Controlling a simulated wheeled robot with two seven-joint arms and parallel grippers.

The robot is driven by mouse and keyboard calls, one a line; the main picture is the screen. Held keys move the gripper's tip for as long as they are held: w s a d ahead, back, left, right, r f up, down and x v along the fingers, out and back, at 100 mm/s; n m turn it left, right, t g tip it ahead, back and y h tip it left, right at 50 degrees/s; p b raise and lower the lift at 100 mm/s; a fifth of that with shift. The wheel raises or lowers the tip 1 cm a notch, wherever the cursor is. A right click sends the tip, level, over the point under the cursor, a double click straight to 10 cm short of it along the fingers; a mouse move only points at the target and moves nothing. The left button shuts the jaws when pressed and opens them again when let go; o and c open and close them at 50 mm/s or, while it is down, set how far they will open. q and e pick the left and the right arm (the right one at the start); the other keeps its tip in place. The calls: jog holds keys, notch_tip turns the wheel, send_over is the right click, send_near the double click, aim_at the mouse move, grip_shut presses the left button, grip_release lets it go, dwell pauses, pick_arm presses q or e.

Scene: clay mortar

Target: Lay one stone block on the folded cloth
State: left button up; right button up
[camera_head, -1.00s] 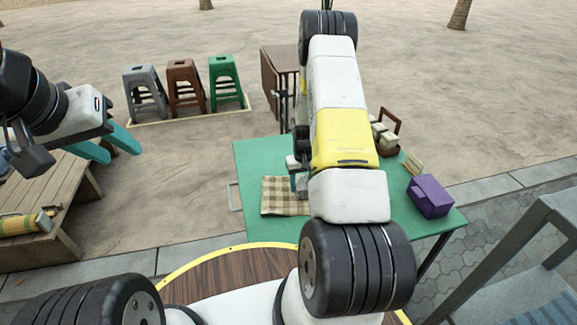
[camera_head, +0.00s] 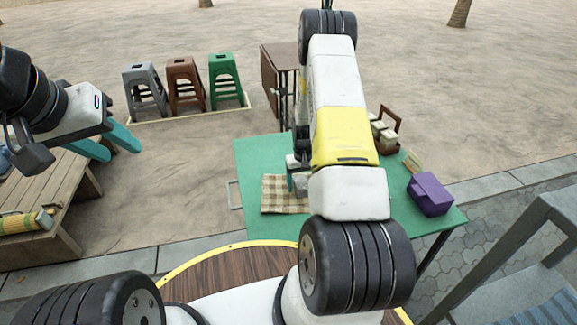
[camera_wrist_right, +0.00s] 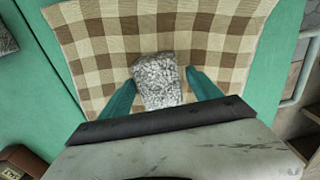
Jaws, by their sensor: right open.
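The folded cloth (camera_head: 274,203), brown and cream checked, lies on the green table; it also fills much of the right wrist view (camera_wrist_right: 98,30). A grey speckled stone block (camera_wrist_right: 157,88) rests on the cloth. My right gripper (camera_wrist_right: 161,80) is open, with a teal finger on either side of the block; a narrow gap shows beside it. In the head view my right arm hides most of the block. A second grey speckled stone (camera_wrist_right: 6,38) is partly visible at the wrist view's left edge. My left gripper (camera_head: 122,152) is open and empty, away from the table at left.
The green table (camera_head: 262,153) also carries a purple box (camera_head: 430,194) at right and a brown wooden holder with pale blocks (camera_head: 386,138) at the back. A wooden bench (camera_head: 50,205) stands left. Several stools (camera_head: 186,87) stand behind on the sand.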

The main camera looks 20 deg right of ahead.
notch_tip(320, 180, up, 12)
notch_tip(320, 180, up, 11)
jog(key=t, duration=0.1)
send_over(302, 182)
jog(key=s+a, duration=0.1)
jog(key=a, duration=0.2)
jog(key=s+a+r+t, duration=0.1)
jog(key=s+a+r, duration=0.15)
jog(key=r, duration=0.35)
jog(key=s+a+r+t, duration=0.1)
jog(key=s+a+r, duration=0.15)
jog(key=r, duration=0.25)
jog(key=s+a+r+t, duration=0.1)
jog(key=s+a+r, duration=0.1)
jog(key=s, duration=0.4)
jog(key=s+a+r+t+y, duration=0.1)
jog(key=s+a+r, duration=0.1)
jog(key=s+r, duration=0.3)
jog(key=s+a+r+n+t+y, duration=0.1)
jog(key=s+r, duration=0.3)
jog(key=s, duration=0.4)
jog(key=shift+s+a, duration=0.3)
jog(key=shift+a, duration=0.25)
